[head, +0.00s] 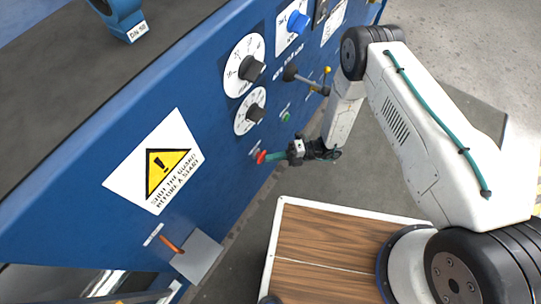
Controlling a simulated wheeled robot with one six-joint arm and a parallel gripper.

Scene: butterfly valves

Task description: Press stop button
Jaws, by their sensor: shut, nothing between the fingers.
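The stop button (261,158) is a small red button low on the blue machine panel in the head view. My gripper (272,156) is shut and empty, and its tip points left at the red button. The tip is very close to the button; I cannot tell whether they touch. The button's base is partly hard to make out at this size.
A green button (286,117) sits above the red one. Two dials (245,66), a black lever (306,80) and a blue knob (297,21) stick out further up the panel. An orange handle (171,244) is at lower left. Grey floor (352,172) lies right of the panel.

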